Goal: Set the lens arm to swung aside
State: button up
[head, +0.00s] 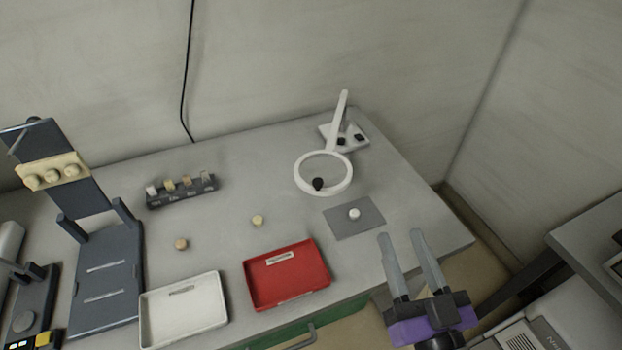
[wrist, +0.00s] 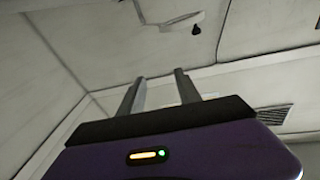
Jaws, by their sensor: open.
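The lens arm is a white ring-shaped lens (head: 349,180) on a white post and base (head: 327,132) at the back right of the table. A dark knob (head: 318,184) shows at the ring's near side. The ring reaches out over the table, toward the left and front of its base.
A grey mat (head: 340,226) with a small white round piece (head: 353,214) lies just in front of the lens. A red tray (head: 256,285), a white tray (head: 160,335), a small rack (head: 180,200) and a dark stand (head: 105,300) are further left. Bare table lies right of the mat.

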aim_at(310, 180)
jog(key=w+a+n+g+y, duration=0.1)
jog(key=w+a, duration=0.2)
jog(key=w+a+n+g+y+b, duration=0.1)
jog(key=w+a+n+y, duration=0.1)
jog(key=w+a, duration=0.1)
jog(key=w+a+n+g+y+b, duration=0.1)
jog(key=w+a+n+y, duration=0.1)
jog(key=w+a, duration=0.2)
jog(key=shift+w+f, duration=0.25)
jog(key=shift+w, duration=0.25)
jog(key=shift+p+x, duration=0.6)
jog(key=shift+x, duration=3.25)
jog(key=shift+c, duration=0.4)
grip_shut()
